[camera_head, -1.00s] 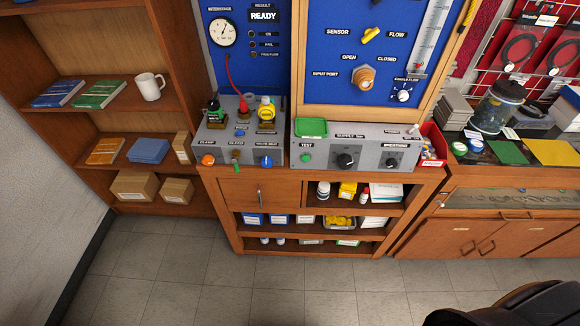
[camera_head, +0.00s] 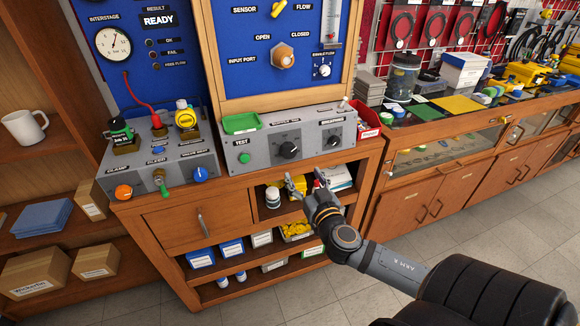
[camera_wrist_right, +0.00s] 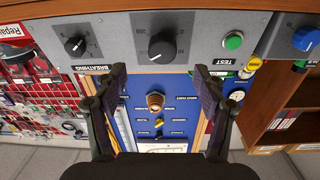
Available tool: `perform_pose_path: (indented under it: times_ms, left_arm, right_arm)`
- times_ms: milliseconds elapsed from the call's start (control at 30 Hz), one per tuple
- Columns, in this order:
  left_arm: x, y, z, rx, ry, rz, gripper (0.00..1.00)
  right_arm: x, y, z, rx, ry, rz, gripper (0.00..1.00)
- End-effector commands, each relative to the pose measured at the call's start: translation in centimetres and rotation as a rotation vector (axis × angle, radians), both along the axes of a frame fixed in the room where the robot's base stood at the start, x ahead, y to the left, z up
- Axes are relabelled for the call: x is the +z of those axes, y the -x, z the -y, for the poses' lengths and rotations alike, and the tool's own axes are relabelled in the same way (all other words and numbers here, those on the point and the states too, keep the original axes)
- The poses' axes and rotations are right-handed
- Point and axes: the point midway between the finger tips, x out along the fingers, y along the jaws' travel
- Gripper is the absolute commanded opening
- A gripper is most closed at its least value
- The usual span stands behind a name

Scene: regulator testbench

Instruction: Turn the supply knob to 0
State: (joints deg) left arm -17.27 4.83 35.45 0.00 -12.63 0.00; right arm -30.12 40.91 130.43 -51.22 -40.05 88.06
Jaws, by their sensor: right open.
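The supply knob (camera_head: 289,150) is the black middle knob on the grey panel box (camera_head: 262,157), below the blue board. It also shows in the right wrist view (camera_wrist_right: 162,46), where the picture is upside down, with scale marks around it too small to read surely. My right gripper (camera_head: 306,181) is open and empty, below and in front of the box. In the right wrist view its two fingers (camera_wrist_right: 160,76) stand wide apart, with the knob centred just beyond the tips. The gripper is apart from the knob. My left gripper is not in view.
The green TEST button (camera_head: 244,158) and black breathing knob (camera_head: 333,141) flank the supply knob. A green tray (camera_head: 241,123) lies on the box. A red bin (camera_head: 369,130) stands right of it. Shelves with bottles and boxes are below the cabinet top.

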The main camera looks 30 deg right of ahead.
Motion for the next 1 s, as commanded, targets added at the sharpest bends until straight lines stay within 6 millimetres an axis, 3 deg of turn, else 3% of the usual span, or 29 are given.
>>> perform_pose_path:
  times_ms: [267, 700, 1000]
  left_arm:
    - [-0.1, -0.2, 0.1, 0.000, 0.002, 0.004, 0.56]
    - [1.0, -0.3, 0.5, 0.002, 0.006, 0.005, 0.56]
    - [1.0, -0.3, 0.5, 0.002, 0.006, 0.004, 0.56]
  right_arm:
    - [0.9, -1.0, -0.1, 0.006, -0.012, 0.023, 0.71]
    - [1.0, -9.0, 1.9, 0.007, -0.012, 0.020, 0.71]
    - [0.7, -10.1, 2.1, 0.010, -0.011, 0.018, 0.71]
